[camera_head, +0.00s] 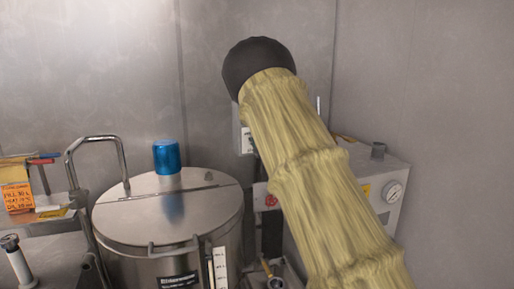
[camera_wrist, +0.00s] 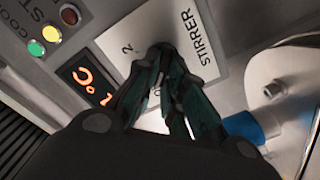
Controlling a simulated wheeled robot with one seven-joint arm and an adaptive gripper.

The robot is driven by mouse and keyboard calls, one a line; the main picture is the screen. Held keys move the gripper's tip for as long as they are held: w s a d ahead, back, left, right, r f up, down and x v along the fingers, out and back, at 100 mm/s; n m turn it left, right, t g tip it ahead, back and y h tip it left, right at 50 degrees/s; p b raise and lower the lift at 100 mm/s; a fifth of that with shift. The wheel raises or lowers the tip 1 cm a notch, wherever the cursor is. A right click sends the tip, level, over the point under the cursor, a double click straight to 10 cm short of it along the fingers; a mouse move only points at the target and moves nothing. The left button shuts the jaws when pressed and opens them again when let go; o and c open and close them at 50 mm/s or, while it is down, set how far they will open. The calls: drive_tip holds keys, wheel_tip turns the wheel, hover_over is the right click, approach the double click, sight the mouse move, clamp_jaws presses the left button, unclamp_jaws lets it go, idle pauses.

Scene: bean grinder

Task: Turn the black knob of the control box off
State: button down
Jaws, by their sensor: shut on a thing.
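In the wrist view, my gripper (camera_wrist: 178,56) has its two dark green fingers drawn together at the white STIRRER plate (camera_wrist: 207,22) on the control box (camera_wrist: 135,17). The fingers are shut on the black knob, which they hide almost wholly. A "2" is printed on the plate left of the fingertips. The knob's pointer and exact setting cannot be made out. In the head view, my arm covers my gripper and the knob.
The box face has a lit orange display (camera_wrist: 88,84) and red, yellow and green lamps (camera_wrist: 52,34). In the head view, a steel vessel (camera_head: 165,225) with a blue cap (camera_head: 167,156) stands left of my arm. A gauge box (camera_head: 372,168) stands behind it at right.

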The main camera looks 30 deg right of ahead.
drive_tip(key=shift+n, duration=0.3)
drive_tip(key=c, duration=1.5)
unclamp_jaws()
drive_tip(key=shift+s, duration=0.1)
drive_tip(key=v, duration=1.1)
drive_tip(key=shift+s+a, duration=0.2)
drive_tip(key=shift+s, duration=0.2)
drive_tip(key=shift+f, duration=0.1)
